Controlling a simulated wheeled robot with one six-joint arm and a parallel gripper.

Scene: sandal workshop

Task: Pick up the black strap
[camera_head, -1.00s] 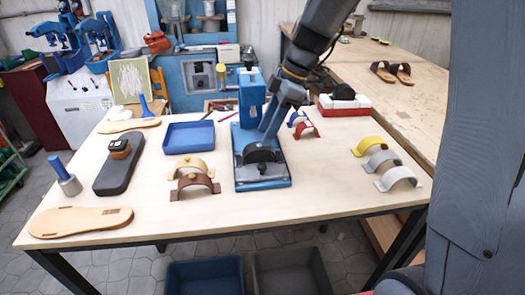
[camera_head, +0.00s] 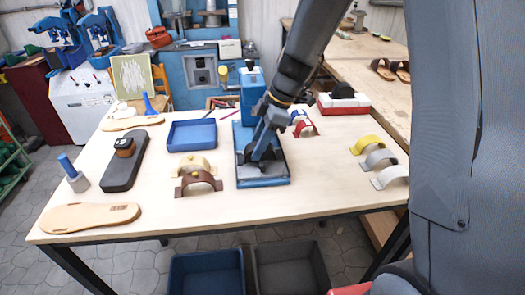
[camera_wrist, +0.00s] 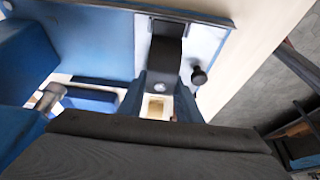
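The black strap (camera_head: 277,153) is a dark arch on the grey plate of the blue press (camera_head: 263,182), near the middle of the table. My gripper (camera_head: 261,157) is pointed down at the strap, and its fingers hide part of the arch. In the wrist view the strap (camera_wrist: 165,52) runs as a dark band down between the two fingers of my gripper (camera_wrist: 163,103). The fingers lie close along its sides; I cannot tell whether they press on it. The strap appears to rest on the press plate.
A brown strap (camera_head: 198,180) and a cream strap stand left of the press, before a blue tray (camera_head: 191,135). Yellow, grey and white straps (camera_head: 390,177) stand at the right. A red and white box (camera_head: 343,106) is behind.

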